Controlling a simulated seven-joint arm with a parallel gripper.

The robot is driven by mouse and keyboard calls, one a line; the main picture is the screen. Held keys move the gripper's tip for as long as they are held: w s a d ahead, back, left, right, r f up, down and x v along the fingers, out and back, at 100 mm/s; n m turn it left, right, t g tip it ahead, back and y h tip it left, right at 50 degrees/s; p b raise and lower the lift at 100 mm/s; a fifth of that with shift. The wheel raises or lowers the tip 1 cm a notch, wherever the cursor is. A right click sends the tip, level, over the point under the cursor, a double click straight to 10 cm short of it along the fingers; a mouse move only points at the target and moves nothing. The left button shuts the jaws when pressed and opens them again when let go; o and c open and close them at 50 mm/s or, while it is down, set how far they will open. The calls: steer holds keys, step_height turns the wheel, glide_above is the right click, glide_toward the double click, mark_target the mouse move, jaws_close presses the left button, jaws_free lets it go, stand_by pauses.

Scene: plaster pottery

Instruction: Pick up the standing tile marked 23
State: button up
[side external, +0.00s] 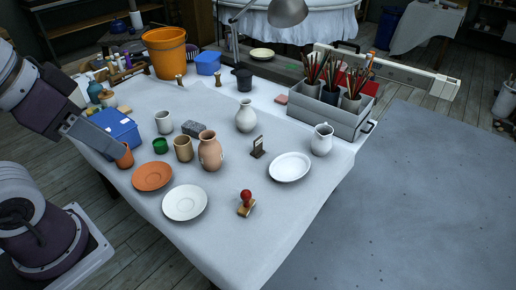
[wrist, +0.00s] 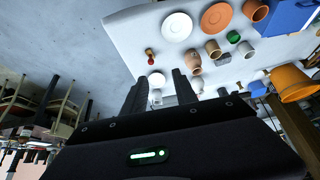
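The standing tile (side external: 258,147) is a small dark upright piece with a pale face. It stands on the cloth-covered table between the terracotta vase and the white oval plate in the side view. Its number is too small to read. I cannot make the tile out in the wrist view, where a finger may hide it. My gripper (wrist: 159,76) is open, with a clear gap between its two dark fingers and nothing held. In the side view my arm reaches in from the left, above the blue box, well away from the tile.
Near the tile are the terracotta vase (side external: 210,152), a white oval plate (side external: 290,167), a red-knobbed stamp (side external: 246,203) and a white vase (side external: 246,117). A grey crate of brushes (side external: 312,118) stands behind right. A blue box (side external: 117,127) sits at left.

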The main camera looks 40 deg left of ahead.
steer(key=t, duration=0.7)
glide_above(262, 141)
step_height(262, 141, down, 23)
steer(key=shift+t, duration=0.4)
step_height(262, 141, down, 12)
steer(key=shift+s+a+r, duration=0.1)
steer(key=shift+a, duration=0.05)
steer(key=x, duration=0.2)
steer(key=shift+w+r, duration=0.1)
steer(key=shift+w, duration=0.45)
jaws_close()
